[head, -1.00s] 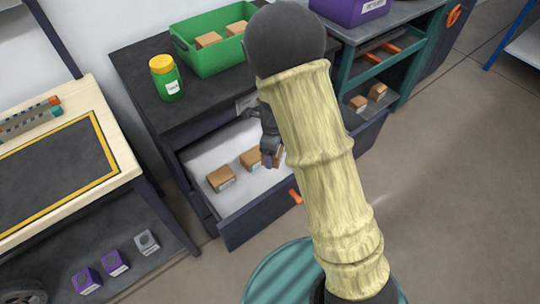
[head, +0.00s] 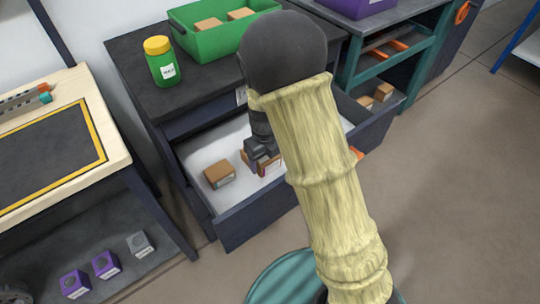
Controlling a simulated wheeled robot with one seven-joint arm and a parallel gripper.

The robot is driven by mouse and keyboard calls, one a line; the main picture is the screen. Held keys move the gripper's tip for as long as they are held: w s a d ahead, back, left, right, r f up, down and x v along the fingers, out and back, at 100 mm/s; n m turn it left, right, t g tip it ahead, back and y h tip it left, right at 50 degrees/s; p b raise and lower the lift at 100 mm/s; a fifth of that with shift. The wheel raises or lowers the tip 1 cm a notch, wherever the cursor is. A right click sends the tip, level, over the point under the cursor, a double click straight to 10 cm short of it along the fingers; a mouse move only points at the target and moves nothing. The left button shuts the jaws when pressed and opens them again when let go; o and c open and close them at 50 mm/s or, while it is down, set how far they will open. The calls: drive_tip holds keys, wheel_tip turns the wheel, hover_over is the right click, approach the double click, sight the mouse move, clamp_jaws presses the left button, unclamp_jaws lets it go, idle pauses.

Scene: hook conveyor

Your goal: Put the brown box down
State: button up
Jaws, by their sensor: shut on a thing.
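My gripper (head: 262,156) points down inside the open drawer (head: 255,222) of the dark cabinet. It is shut on a small brown box (head: 270,168), mostly hidden by the fingers and my arm. Another brown box (head: 246,160) shows just left of the gripper, partly covered by it. A third brown box (head: 219,174) lies farther left on the drawer's white floor. I cannot tell whether the held box touches the floor or its neighbour.
A green bin (head: 205,44) with brown boxes and a yellow-lidded green jar (head: 162,65) stand on the cabinet top. A workbench (head: 100,150) is at left. My arm hides the drawer's right part. Free white floor shows in the drawer's left end.

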drive_tip(key=b, duration=0.1)
hover_over(266, 183)
wheel_tip(266, 183, down, 6)
drive_tip(key=shift+r, duration=0.2)
drive_tip(key=shift+f, duration=0.1)
drive_tip(key=shift+f+b, duration=0.8)
drive_tip(key=shift+f, duration=0.95)
drive_tip(key=shift+f, duration=0.15)
drive_tip(key=o, duration=1.1)
wheel_tip(266, 183, up, 12)
drive_tip(key=p, duration=0.3)
drive_tip(key=shift+p, duration=0.4)
